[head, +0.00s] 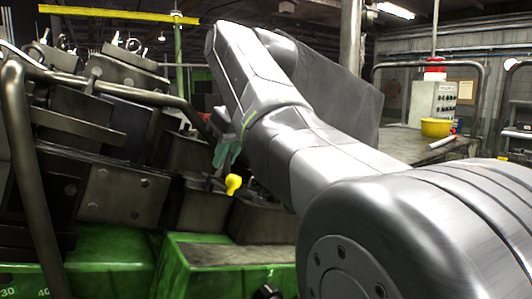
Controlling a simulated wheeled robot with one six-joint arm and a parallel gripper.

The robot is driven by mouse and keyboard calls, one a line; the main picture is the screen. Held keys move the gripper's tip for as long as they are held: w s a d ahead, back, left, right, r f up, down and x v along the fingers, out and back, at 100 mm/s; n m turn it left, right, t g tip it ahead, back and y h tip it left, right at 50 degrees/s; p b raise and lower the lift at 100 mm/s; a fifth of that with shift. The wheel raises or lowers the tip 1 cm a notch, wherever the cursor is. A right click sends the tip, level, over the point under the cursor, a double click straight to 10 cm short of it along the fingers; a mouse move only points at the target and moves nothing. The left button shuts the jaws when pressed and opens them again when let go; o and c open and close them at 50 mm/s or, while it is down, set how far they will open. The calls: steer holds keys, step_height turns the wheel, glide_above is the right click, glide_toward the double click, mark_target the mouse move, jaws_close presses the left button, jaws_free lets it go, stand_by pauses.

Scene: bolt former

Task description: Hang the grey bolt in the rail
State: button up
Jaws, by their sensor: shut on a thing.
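My gripper (226,152) shows small and partly hidden beyond my raised arm, left of the middle of the head view. It points down among the dark parts of the machine. Its jaws are shut on the grey bolt, but the bolt is too small and dark to make out between them. A small yellow piece (233,184) shows just below the fingers; I cannot tell whether it touches them. I cannot pick out the rail among the dark metal parts, and my arm covers much of the area to the right.
The bolt former's dark metal blocks (122,195) and a bent tube rail guard (18,130) fill the left. A green machine base (215,278) lies below. A bench at right carries a yellow bowl (436,127) and a grey control box (433,101).

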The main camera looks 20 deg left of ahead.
mark_target(229, 171)
steer(key=shift+f, duration=1.6)
stand_by(1.7)
steer(key=o, duration=0.9)
steer(key=shift+d, duration=0.1)
steer(key=o, duration=0.4)
steer(key=shift+f, duration=0.1)
steer(key=shift+f+b, duration=0.1)
steer(key=shift+b, duration=0.2)
